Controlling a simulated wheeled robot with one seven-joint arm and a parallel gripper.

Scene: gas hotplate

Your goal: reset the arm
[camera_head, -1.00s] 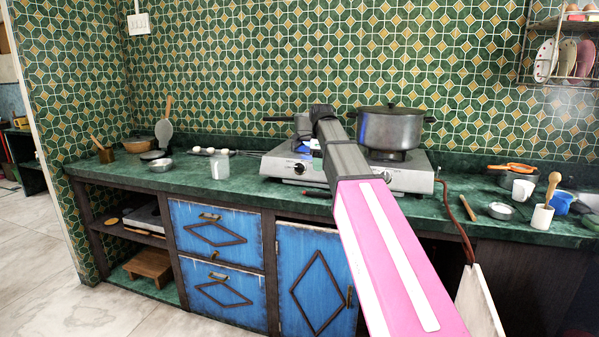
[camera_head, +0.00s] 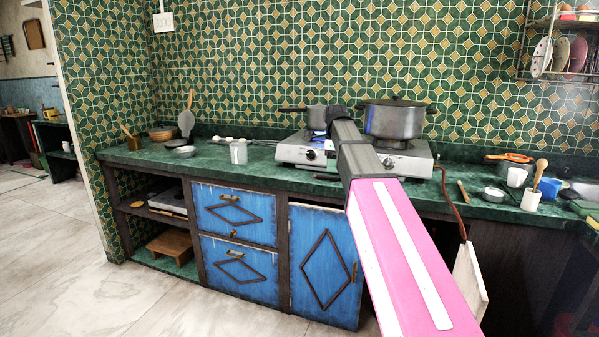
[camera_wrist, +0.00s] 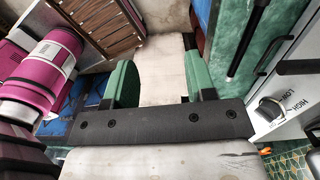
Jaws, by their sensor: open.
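My arm (camera_head: 400,250), pink with a white stripe and a dark grey forward part, reaches over the counter toward the gas hotplate (camera_head: 290,152). In the wrist view my gripper (camera_wrist: 160,78) is open, its two green fingertips apart with nothing between them. The hotplate's front with a knob (camera_wrist: 270,108) shows at the right of that view, apart from the fingers. In the head view the fingertips are hidden behind the arm. A large lidded pot (camera_head: 394,120) stands on the right burner and a small pan (camera_head: 316,118) on the left one, beside my arm's far end.
The green counter (camera_head: 255,172) holds a metal cup (camera_head: 238,153) on the left and a white container (camera_head: 531,199) with a wooden tool on the right. Blue drawers (camera_head: 235,215) and a cabinet door (camera_head: 322,268) lie below. The floor at left is clear.

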